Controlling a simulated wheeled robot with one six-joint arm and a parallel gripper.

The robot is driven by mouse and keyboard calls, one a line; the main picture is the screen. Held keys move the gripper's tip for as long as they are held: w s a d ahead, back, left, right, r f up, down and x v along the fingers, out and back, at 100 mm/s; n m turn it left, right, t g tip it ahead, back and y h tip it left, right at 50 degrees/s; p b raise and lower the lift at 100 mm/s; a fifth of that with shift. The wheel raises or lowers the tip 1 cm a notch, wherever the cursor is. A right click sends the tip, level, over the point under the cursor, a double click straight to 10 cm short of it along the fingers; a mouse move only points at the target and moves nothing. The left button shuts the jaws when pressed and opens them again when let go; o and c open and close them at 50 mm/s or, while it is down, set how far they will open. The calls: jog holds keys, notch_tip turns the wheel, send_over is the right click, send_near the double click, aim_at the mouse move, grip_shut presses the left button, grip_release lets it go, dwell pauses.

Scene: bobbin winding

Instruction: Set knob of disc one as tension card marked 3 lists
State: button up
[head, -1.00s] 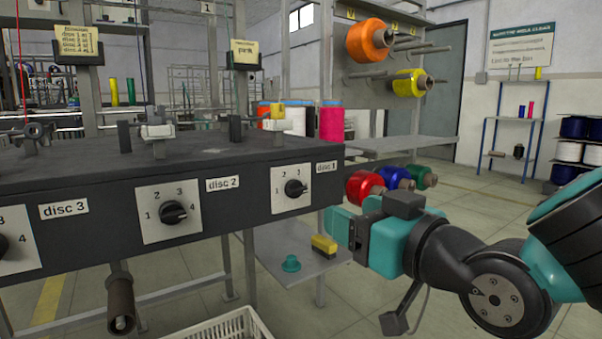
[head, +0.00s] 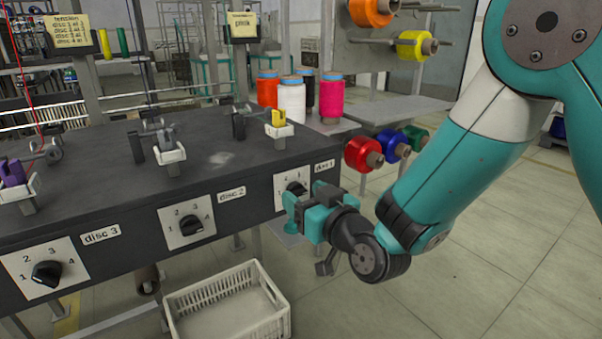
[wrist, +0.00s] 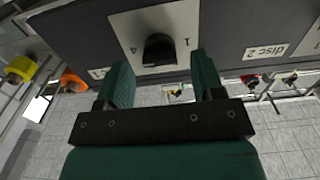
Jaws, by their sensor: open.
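The disc 1 knob (head: 296,187) is black, on a white numbered plate (head: 281,181) at the right of the dark bench front. My gripper (head: 304,203) partly covers it in the head view. In the wrist view, the knob (wrist: 158,48) lies just beyond and between the tips of my open gripper (wrist: 161,70), with nothing held. Digits 1 and 4 show beside it, upside down; its setting is unclear. A yellow tension card (head: 67,32) stands at the upper left, listing discs 1 to 4. Its values are too small to read, and no mark 3 is discernible.
The disc 2 knob (head: 192,224) and disc 3 knob (head: 47,273) sit further left on the same front. A white crate (head: 227,304) stands below. A card reading "pink" (head: 242,25) stands behind.

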jog(key=shift+p+x, duration=0.4)
jog(key=shift+x, duration=0.45)
jog(key=c, duration=0.9)
jog(key=shift+c, duration=0.2)
jog(key=shift+a+f+b, duration=0.1)
jog(key=shift+b, duration=0.2)
jog(key=n+b, duration=0.9)
jog(key=n, duration=0.2)
jog(key=shift+s+a+n+b, duration=0.1)
jog(key=shift+n+b, duration=0.2)
